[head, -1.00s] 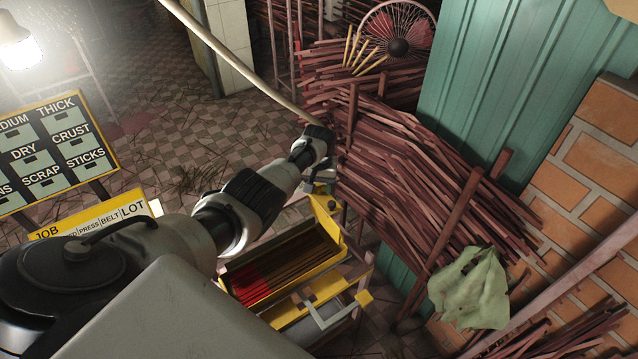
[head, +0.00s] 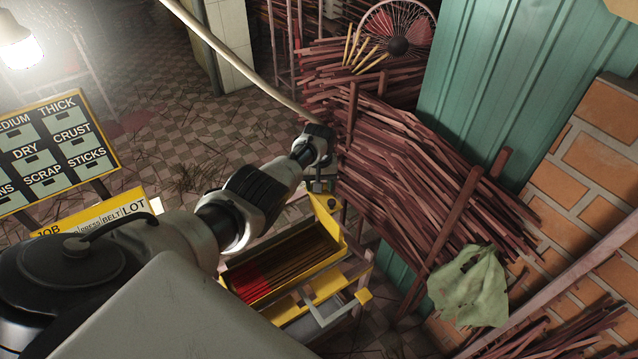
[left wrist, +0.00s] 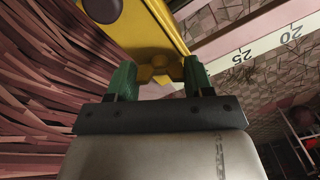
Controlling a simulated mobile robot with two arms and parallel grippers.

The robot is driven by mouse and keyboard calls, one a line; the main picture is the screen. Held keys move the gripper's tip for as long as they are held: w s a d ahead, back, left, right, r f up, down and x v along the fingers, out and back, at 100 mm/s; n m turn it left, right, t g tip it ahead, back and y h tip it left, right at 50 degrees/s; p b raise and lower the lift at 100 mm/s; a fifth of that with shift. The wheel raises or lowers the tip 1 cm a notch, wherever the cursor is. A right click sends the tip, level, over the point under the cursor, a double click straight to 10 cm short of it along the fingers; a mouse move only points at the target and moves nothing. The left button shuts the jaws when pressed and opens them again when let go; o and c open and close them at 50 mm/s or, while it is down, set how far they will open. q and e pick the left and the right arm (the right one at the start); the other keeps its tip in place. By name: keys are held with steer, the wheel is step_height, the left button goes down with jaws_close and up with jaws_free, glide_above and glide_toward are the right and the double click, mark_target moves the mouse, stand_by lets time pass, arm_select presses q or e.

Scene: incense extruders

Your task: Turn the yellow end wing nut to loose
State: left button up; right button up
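A yellow wing nut (left wrist: 155,70) shows between my left gripper's fingertips in the left wrist view, by the end of a yellow metal part (left wrist: 150,28). My left gripper (left wrist: 160,76) has a green-tipped finger on each side of the nut. The fingers stand apart. Whether they press on the nut or only straddle it, I cannot tell. In the head view, my left gripper (head: 322,186) is small and partly hidden at the far end of the yellow extruder frame (head: 328,217). My right gripper is in neither view.
A yellow tray (head: 336,262) with red and brown sticks lies below my left arm. Stacked stick bundles (head: 410,160) stand close on the right of the gripper. A pale scale strip (left wrist: 262,42) runs by the nut. A label board (head: 60,150) stands at left.

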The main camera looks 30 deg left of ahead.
arm_select(q)
steer(key=o, duration=0.4)
steer(key=shift+c, duration=0.2)
steer(key=shift+r, duration=0.1)
steer(key=shift+r, duration=0.25)
step_height(320, 180, up, 9)
steer(key=shift+p, duration=1)
steer(key=shift+r, duration=0.6)
